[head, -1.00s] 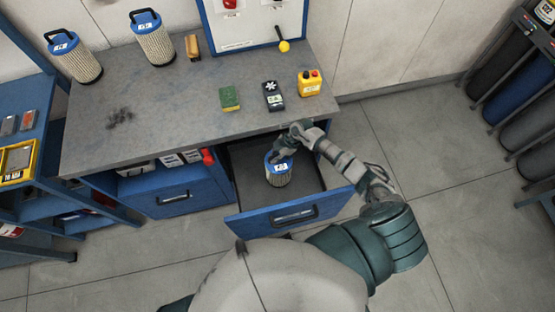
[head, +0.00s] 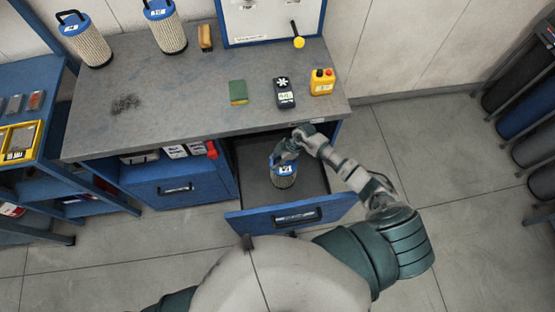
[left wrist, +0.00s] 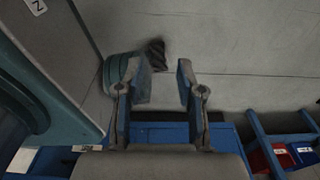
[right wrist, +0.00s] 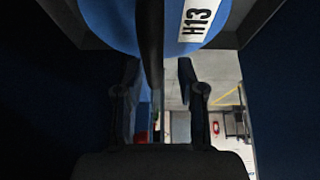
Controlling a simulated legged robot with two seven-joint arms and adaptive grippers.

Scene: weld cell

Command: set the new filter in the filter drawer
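A filter (head: 284,180) with pale pleats and a blue cap stands upright in the open filter drawer (head: 252,166). Its blue cap (right wrist: 112,22), with an "H13" label, and its dark handle fill the top of the right wrist view. My right gripper (head: 284,155) is just above the cap. In the right wrist view its fingers (right wrist: 159,78) are spread with the handle between them, and a gap shows at the right finger. My left gripper (left wrist: 163,72) is open and empty. It is outside the head view.
Two more blue-capped filters (head: 90,45) (head: 168,36) stand at the back left of the bench (head: 190,95). A brush, green sponge (head: 238,92), dark meter (head: 284,93) and yellow device (head: 322,83) lie on it. The bench edge overhangs the back of the drawer.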

